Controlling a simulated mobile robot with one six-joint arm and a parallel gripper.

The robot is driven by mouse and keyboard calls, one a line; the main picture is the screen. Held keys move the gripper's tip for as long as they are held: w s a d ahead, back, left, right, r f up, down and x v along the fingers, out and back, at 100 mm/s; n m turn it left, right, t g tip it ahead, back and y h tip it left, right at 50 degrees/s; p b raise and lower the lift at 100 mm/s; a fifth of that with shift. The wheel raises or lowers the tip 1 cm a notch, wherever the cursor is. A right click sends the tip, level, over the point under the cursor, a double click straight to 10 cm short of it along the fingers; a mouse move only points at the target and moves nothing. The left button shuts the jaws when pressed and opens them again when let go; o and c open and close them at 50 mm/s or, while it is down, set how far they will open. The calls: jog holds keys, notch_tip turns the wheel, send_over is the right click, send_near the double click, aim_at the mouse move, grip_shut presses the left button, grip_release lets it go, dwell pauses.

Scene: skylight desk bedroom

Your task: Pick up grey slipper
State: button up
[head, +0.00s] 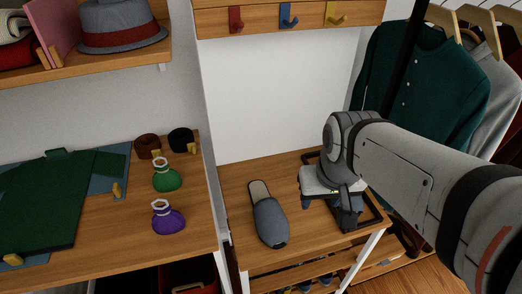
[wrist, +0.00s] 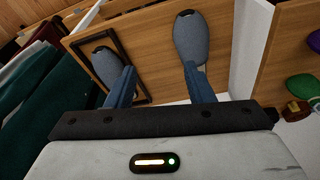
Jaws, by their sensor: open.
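A grey slipper (head: 269,221) lies on the wooden bench, outside the black frame, with its rounded toe toward the bench front. It also shows in the wrist view (wrist: 190,36), in line with my right-hand finger. A second grey slipper (wrist: 106,64) lies inside the black rectangular frame (wrist: 117,37), partly behind my left-hand finger; in the head view my gripper hides it. My gripper (head: 326,207) is open and empty over the framed side of the bench, right of the first slipper. In the wrist view its blue fingers (wrist: 160,70) are spread apart.
The bench (head: 236,185) has a white back panel and a slatted shelf below. Hooks (head: 288,16) are above; hanging clothes (head: 425,85) are at the right.

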aim_at(268, 208)
jog(key=o, duration=0.6)
jog(key=w+a+f+n+g+b, duration=0.1)
jog(key=w+a+f+b, duration=0.2)
jog(key=w+f, duration=0.5)
jog(key=shift+a+f+b, duration=0.15)
jog(key=shift+a+b, duration=0.15)
jog(key=shift+b, duration=0.5)
jog(key=o, duration=0.5)
jog(key=shift+n+g, duration=0.7)
jog(key=shift+g, duration=0.1)
jog(key=w+a+f+b, duration=0.1)
jog(key=w+f, duration=0.1)
jog(key=f, duration=0.1)
jog(key=w+a+f+b, duration=0.1)
jog(key=w+a+f, duration=0.1)
jog(key=f, duration=0.1)
jog(key=w+a+f+b, duration=0.1)
jog(key=w+f, duration=0.1)
jog(key=f, duration=0.1)
jog(key=shift+w+a+f, duration=0.1)
jog(key=shift+a, duration=0.3)
jog(key=shift+a+f+b, duration=0.2)
jog(key=shift+f+b, duration=0.05)
jog(key=shift+f, duration=1.75)
jog(key=shift+a+f+b, duration=0.15)
jog(key=shift+f+b, duration=0.1)
jog(key=shift+f, duration=1.7)
